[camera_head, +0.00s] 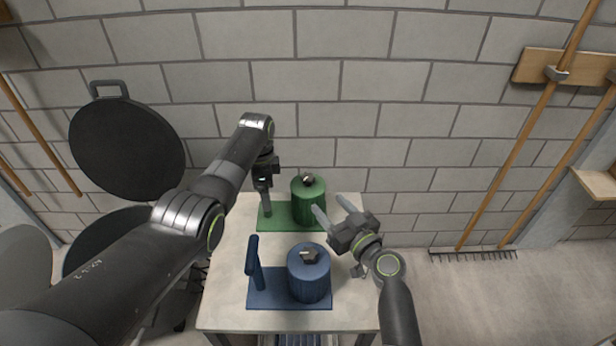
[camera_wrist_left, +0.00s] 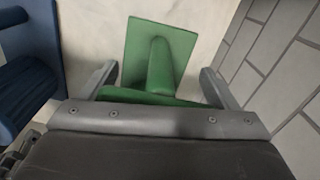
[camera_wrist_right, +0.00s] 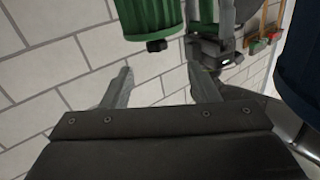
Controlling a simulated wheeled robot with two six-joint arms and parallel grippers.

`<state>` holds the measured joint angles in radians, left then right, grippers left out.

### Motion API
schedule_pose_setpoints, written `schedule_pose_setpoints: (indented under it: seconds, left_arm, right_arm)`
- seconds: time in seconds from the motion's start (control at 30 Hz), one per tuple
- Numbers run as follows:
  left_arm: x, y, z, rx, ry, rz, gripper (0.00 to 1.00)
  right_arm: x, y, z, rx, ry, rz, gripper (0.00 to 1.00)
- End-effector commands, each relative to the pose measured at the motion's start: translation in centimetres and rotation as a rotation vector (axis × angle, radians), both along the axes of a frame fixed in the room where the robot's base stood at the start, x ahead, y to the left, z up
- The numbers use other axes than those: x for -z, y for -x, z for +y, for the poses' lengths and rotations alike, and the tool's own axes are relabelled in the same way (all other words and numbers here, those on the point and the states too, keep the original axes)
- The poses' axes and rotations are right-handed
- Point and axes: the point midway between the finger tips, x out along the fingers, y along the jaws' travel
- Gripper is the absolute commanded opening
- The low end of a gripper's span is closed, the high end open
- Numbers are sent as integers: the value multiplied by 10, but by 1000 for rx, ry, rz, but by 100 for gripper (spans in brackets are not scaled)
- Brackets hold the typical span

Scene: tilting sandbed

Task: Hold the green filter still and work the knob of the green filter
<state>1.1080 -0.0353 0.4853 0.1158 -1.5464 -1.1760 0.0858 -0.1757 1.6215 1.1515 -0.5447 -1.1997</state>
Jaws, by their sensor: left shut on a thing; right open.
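The green filter (camera_head: 308,204) stands upright at the back of the table on its green base plate (camera_head: 281,224). Its dark knob (camera_head: 308,180) sits on top and also shows in the right wrist view (camera_wrist_right: 157,45). My left gripper (camera_head: 266,206) is shut on the green filter's handle, left of the body. The left wrist view shows the green handle (camera_wrist_left: 160,68) between the fingers. My right gripper (camera_head: 330,204) is open and empty, just right of the green filter and apart from the knob. In the right wrist view the filter body (camera_wrist_right: 150,14) lies beyond the open fingers (camera_wrist_right: 160,80).
A blue filter (camera_head: 309,278) with a blue handle (camera_head: 254,262) stands on the front of the table (camera_head: 225,306), close to my right gripper. A block wall (camera_head: 330,60) rises behind. Rakes (camera_head: 515,150) lean at the right; black round pans hang at the left.

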Motion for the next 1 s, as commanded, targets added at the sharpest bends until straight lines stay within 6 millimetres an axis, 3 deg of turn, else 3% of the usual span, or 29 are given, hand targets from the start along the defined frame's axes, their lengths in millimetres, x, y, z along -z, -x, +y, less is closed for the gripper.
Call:
schedule_pose_setpoints:
  seconds: [0.27, 0.8, 1.0]
  left_arm:
    - [0, 0, 0, 0, 0, 0, 44]
    - [-1, 0, 0, 0, 0, -1, 44]
    - [0, 0, 0, 0, 0, -1, 44]
  right_arm:
    - [-5, -5, 0, 34, 79, -59, 54]
    - [-5, -80, 42, 31, 78, -56, 54]
    - [-5, -96, 51, 31, 77, -57, 54]
